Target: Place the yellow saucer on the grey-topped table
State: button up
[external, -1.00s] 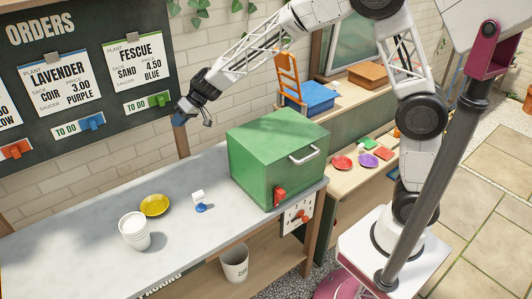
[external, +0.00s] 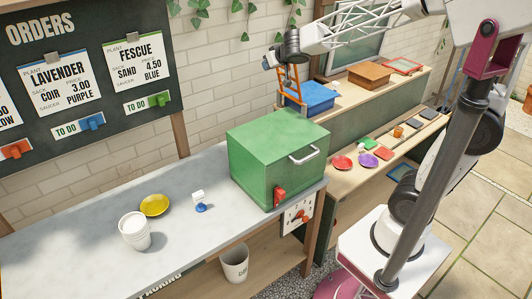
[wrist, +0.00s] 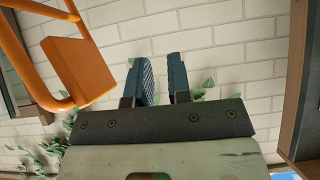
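The yellow saucer (external: 154,205) lies flat on the grey-topped table (external: 75,222), behind a stack of white cups (external: 134,232). Nothing touches the saucer. My gripper (external: 268,62) is high up near the brick wall, beside an orange chair-like frame (external: 289,82), well away from the saucer. In the wrist view my gripper (wrist: 163,80) has its two dark blue fingers apart, with only wall between them. The saucer and the table top are not in the wrist view.
A green box (external: 268,158) with a handle stands at the table's right end. A small white-and-blue item (external: 200,203) sits right of the saucer. The side bench holds a red saucer (external: 341,163) and a purple saucer (external: 368,159). The orange frame (wrist: 80,72) is close on the wrist view's left.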

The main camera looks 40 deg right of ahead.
jog(key=s+d+f+m+g+h, duration=0.1)
jog(key=s+d+g, duration=0.1)
jog(key=s+d, duration=0.55)
jog(key=s+d+f+g+h, duration=0.15)
jog(key=s+d, duration=0.35)
jog(key=s, duration=0.5)
jog(key=s+f+g+y, duration=0.1)
jog(key=s+f+g, duration=0.1)
jog(key=s, duration=0.6)
jog(key=s+d+f+g+y, duration=0.1)
jog(key=s+f+g, duration=0.1)
jog(key=s, duration=0.6)
jog(key=shift+s+f+n, duration=0.35)
jog(key=shift+s+n, duration=0.05)
jog(key=shift+g, duration=0.25)
